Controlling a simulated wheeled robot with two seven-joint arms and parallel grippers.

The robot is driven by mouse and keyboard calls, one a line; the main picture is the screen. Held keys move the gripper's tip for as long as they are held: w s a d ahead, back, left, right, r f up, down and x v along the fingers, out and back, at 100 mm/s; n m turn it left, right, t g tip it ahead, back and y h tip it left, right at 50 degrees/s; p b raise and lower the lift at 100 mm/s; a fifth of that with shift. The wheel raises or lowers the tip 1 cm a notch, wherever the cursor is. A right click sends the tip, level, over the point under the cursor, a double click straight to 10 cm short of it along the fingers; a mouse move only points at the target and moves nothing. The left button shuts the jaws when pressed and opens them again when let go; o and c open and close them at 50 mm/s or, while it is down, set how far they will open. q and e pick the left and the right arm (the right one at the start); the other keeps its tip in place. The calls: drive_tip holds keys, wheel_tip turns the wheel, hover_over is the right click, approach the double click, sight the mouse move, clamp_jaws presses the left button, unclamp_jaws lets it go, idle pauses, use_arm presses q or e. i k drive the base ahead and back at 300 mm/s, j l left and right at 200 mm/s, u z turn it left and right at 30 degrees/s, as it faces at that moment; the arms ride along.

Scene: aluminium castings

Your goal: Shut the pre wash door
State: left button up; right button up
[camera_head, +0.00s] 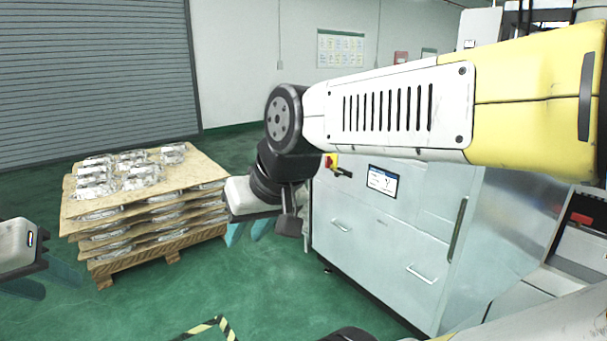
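A white and grey machine (385,240) stands right of centre, with a small screen (383,181) and drawer-like handles on its front. A tall panel with a long vertical handle (457,228) is at its right; it may be the pre wash door. I cannot tell whether it is open or shut. My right arm crosses in front of the machine and hides its upper part. My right gripper (248,232) hangs left of the machine, with its teal fingers apart and empty. My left gripper (42,279) is at the far left edge, fingers apart and empty, away from the machine.
A wooden pallet (140,262) with stacked boards and metal castings (130,172) stands on the left, behind my grippers. A red and yellow switch (331,162) is on the machine. Grey equipment (585,240) stands at the far right.

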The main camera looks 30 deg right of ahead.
sight(503, 233)
drive_tip(key=i+z, duration=0.15)
drive_tip(key=i, duration=0.35)
drive_tip(key=i+j+z, duration=0.15)
drive_tip(key=i, duration=0.35)
drive_tip(key=i+j+z, duration=0.15)
drive_tip(key=i, duration=0.35)
drive_tip(key=j+z, duration=0.1)
drive_tip(key=z, duration=3.35)
drive_tip(key=j, duration=0.1)
